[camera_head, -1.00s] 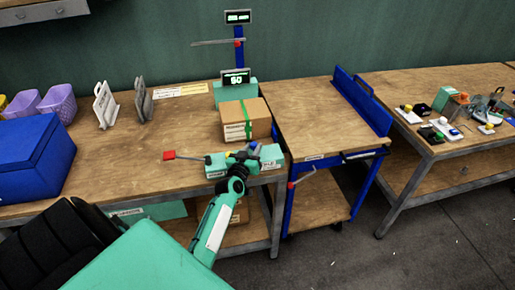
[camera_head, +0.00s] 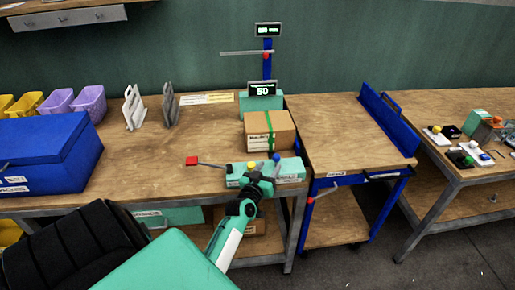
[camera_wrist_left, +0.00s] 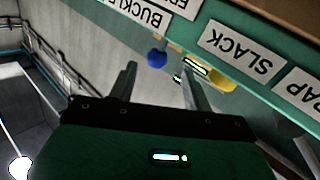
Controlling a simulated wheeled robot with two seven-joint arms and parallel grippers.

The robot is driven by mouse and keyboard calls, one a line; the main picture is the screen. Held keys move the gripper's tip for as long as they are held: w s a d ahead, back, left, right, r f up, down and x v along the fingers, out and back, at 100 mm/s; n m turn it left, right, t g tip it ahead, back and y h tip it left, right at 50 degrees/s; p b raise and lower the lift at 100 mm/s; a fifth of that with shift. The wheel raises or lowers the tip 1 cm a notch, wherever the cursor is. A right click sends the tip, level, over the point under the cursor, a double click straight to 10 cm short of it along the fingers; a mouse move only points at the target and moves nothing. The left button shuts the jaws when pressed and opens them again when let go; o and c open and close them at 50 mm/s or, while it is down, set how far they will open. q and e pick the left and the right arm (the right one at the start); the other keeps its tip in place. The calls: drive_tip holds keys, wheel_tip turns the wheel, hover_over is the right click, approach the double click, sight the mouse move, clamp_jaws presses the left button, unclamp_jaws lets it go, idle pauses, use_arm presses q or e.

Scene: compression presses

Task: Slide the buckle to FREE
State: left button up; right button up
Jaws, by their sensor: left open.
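A teal strapping device (camera_head: 291,172) with white labels sits at the front edge of the workbench. In the left wrist view, its face carries labels reading BUCKLE and SLACK (camera_wrist_left: 238,52), upside down, and another label cut off at the top. A blue knob (camera_wrist_left: 157,58) is beside the BUCKLE label, and a yellow knob (camera_wrist_left: 223,81) is near SLACK. My left gripper (camera_head: 262,172) is at the device's front; its fingers (camera_wrist_left: 156,68) are apart, with the blue knob beyond and between their tips. I cannot tell whether they touch it. My right gripper is out of view.
A cardboard box (camera_head: 262,124) with a green strap stands behind the device, before a display reading 50 (camera_head: 263,89). A red-ended lever (camera_head: 192,161) extends left of the device. A blue cart (camera_head: 345,140) is at right, a blue chest (camera_head: 50,150) at left.

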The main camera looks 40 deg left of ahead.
use_arm(q)
drive_tip(key=b+v, duration=0.1)
drive_tip(key=v, duration=0.8)
drive_tip(key=shift+s, duration=0.2)
drive_tip(key=s+d+f+m+g+h, duration=0.1)
drive_tip(key=s+d+f+g+h, duration=0.2)
drive_tip(key=f, duration=0.9)
drive_tip(key=s+d+f+m+g, duration=0.1)
drive_tip(key=s+d+f+g, duration=0.3)
drive_tip(key=f, duration=0.8)
drive_tip(key=s+d+f+m+g+h, duration=0.15)
drive_tip(key=d+f, duration=0.35)
drive_tip(key=f, duration=0.7)
drive_tip(key=s+d+f+m+g, duration=0.2)
drive_tip(key=s+d+f+g, duration=0.2)
drive_tip(key=s+f, duration=0.95)
drive_tip(key=s+f+m+g, duration=0.1)
drive_tip(key=s+f+g, duration=0.1)
drive_tip(key=s, duration=0.8)
drive_tip(key=s+f+m+g, duration=0.1)
drive_tip(key=s+f+g, duration=0.1)
drive_tip(key=s+f, duration=0.3)
drive_tip(key=s, duration=0.4)
drive_tip(key=shift+s+a, duration=0.25)
drive_tip(key=shift+s, duration=0.15)
drive_tip(key=shift+h, duration=0.25)
